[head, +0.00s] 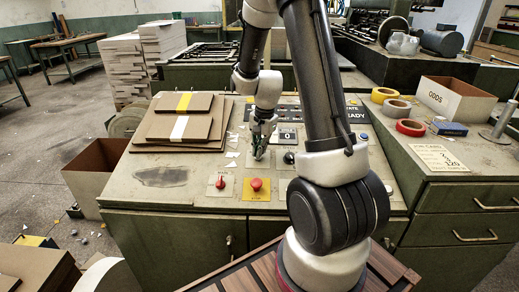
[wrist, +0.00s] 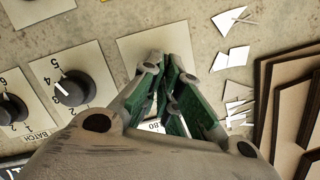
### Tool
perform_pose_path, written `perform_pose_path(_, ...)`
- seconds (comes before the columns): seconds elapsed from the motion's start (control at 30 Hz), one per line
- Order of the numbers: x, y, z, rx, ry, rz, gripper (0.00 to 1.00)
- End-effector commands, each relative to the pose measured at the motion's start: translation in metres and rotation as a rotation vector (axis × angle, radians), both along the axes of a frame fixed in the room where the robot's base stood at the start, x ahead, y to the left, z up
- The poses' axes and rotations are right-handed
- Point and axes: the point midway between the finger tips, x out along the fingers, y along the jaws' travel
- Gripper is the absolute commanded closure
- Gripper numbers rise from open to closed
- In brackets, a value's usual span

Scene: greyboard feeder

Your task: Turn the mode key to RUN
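The control panel (head: 195,195) has a sloped top with knobs, buttons and labels. My gripper (head: 259,156) points down at the panel, just above a pale plate left of a black knob (head: 289,157). In the wrist view the green-padded fingers of my gripper (wrist: 172,98) stand close together over a pale plate (wrist: 140,45). The mode key is not clearly visible; the fingers cover most of that plate. I cannot tell whether they touch or hold anything. The RUN marking cannot be read.
A red stop button (head: 256,184) on yellow and a red switch (head: 220,182) sit at the panel's front. Greyboard sheets (head: 182,126) lie to the left. Numbered black knobs, one a dial (wrist: 73,89), sit beside the fingers. Paper scraps (wrist: 236,57) lie nearby.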

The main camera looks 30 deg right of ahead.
Motion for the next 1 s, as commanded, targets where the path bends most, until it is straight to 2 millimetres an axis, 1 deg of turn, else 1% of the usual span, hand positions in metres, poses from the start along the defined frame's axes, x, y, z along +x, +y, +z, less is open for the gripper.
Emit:
perform_pose_path(0.17,0.0,0.0,0.0,0.0,-0.001,-0.001,1.0)
perform_pose_path(0.2,0.0,0.0,0.0,0.0,-0.001,-0.001,0.88)
perform_pose_path(0.27,0.0,0.0,0.0,0.0,-0.001,0.0,0.77)
perform_pose_path(0.3,0.0,0.0,0.0,0.0,-0.001,0.0,0.74)
perform_pose_path(0.57,0.0,0.0,0.0,0.0,0.0,0.001,0.74)
perform_pose_path(0.67,0.0,0.0,0.005,0.0,-0.002,0.001,0.74)
perform_pose_path(0.77,-0.001,-0.001,0.019,-0.002,-0.004,0.002,0.74)
perform_pose_path(1.0,-0.007,-0.005,0.072,-0.001,-0.006,-0.001,0.74)
